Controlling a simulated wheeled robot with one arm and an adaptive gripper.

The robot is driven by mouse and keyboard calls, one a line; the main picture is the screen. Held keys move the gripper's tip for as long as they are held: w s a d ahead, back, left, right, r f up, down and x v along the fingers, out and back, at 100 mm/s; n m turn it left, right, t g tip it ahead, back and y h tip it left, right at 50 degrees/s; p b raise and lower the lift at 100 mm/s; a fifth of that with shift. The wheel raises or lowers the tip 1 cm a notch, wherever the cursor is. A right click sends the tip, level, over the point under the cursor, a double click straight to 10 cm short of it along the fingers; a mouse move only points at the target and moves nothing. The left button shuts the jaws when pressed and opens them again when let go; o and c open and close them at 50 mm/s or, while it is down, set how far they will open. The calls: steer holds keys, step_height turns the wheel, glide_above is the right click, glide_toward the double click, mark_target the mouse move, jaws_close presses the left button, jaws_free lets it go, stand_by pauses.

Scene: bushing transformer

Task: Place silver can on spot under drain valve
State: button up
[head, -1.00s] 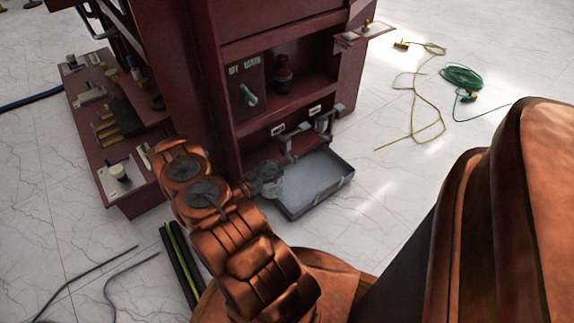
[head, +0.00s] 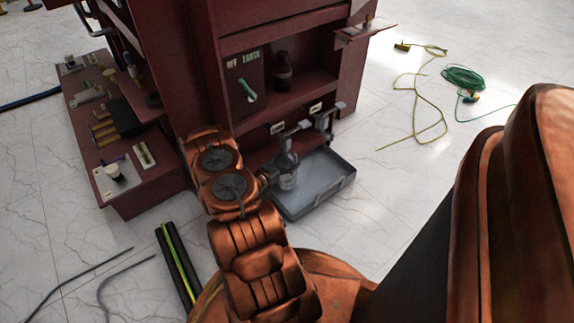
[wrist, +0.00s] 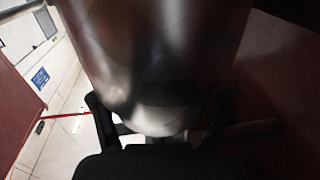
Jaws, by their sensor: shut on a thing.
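The silver can (wrist: 155,60) fills the upper middle of the wrist view. My gripper (wrist: 158,128) is shut on it, with dark fingers at both sides. In the head view the can (head: 288,178) is small, upright and partly hidden by my wrist. It appears just below the left drain valve (head: 288,140), over the left part of a grey metal tray (head: 318,203). I cannot tell whether the can touches the tray. A second drain valve (head: 325,117) is farther right. The spot itself cannot be made out.
The dark red transformer cabinet (head: 262,141) stands behind the valves, with a dark bottle (head: 282,72) on its shelf. A side bench (head: 130,200) with tools is at left. Yellow cable (head: 418,112) and green cable (head: 462,77) lie on the floor at right. Black pipes (head: 176,262) lie nearby.

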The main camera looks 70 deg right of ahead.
steer(key=shift+f, duration=1.1)
steer(key=o, duration=1.7)
steer(key=shift+f, duration=0.1)
steer(key=shift+o, duration=0.2)
steer(key=shift+s+r, duration=0.1)
steer(key=shift+r, duration=0.4)
steer(key=shift+w+a+r+p, duration=0.15)
steer(key=shift+w+a+p, duration=0.15)
steer(key=shift+a, duration=0.2)
steer(key=shift+w+a+r+p, duration=0.1)
steer(key=shift+w+a+p, duration=0.2)
steer(key=shift+a, duration=0.2)
steer(key=p+v, duration=0.3)
steer(key=v, duration=0.5)
steer(key=shift+w+a, duration=0.1)
steer(key=shift+a, duration=0.1)
steer(key=shift+w+a+f+p, duration=0.1)
steer(key=shift+a+p, duration=0.1)
steer(key=shift+a, duration=0.15)
steer(key=shift+w+a+p, duration=0.1)
steer(key=shift+a+p, duration=0.05)
steer(key=shift+a, duration=0.15)
